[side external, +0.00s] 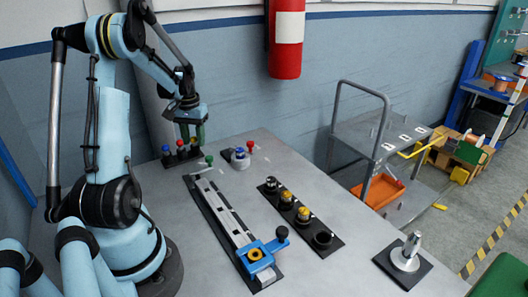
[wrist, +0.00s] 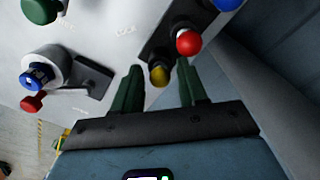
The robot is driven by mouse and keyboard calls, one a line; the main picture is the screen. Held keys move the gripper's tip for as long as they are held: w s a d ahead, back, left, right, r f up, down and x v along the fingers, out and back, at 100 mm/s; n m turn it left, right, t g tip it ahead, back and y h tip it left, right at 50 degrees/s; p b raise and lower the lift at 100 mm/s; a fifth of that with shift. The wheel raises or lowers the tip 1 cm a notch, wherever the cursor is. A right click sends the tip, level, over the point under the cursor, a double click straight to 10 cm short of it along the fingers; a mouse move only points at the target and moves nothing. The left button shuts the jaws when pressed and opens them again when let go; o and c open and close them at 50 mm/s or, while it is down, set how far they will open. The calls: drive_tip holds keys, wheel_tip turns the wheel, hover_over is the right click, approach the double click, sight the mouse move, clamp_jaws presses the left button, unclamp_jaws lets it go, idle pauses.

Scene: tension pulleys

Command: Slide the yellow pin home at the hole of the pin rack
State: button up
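The pin rack (side external: 184,158) is a black strip at the far left of the table, and it also shows in the wrist view (wrist: 160,38). The yellow pin (wrist: 159,74) stands at the rack's end, beside a red pin (wrist: 189,42) and a blue pin (wrist: 228,3). My gripper (wrist: 160,68) has two green fingers, one on each side of the yellow knob, with a small gap visible on both sides. In the side view my gripper (side external: 193,138) is over the rack and mostly hides the yellow pin. The pin's shaft and hole are hidden.
A round fixture with a blue knob (side external: 239,152) and a red knob (side external: 250,145) stands right of the rack. A green knob (side external: 209,160) is near a long rail (side external: 222,212) with a blue clamp (side external: 258,256). A black strip with several sockets (side external: 323,241) lies further right.

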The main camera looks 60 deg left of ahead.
drive_tip(key=shift+o, duration=0.3)
wheel_tip(320, 180, up, 12)
idle(0.6)
drive_tip(key=w+d+r+m+t+y, duration=0.1)
drive_tip(key=w+d+m+t, duration=0.15)
drive_tip(key=d, duration=0.65)
drive_tip(key=w+d+r+m+t+y, duration=0.15)
drive_tip(key=w+d, duration=0.25)
drive_tip(key=d, duration=0.6)
drive_tip(key=s+d+f+m+t+h, duration=0.1)
drive_tip(key=d+f+m, duration=0.1)
drive_tip(key=d, duration=0.6)
drive_tip(key=s+d+f+m+t+h, duration=0.1)
drive_tip(key=d+f+m+t, duration=0.1)
drive_tip(key=d, duration=0.6)
drive_tip(key=shift+s+d+m, duration=0.15)
drive_tip(key=shift+d+m, duration=0.15)
drive_tip(key=shift+m, duration=0.2)
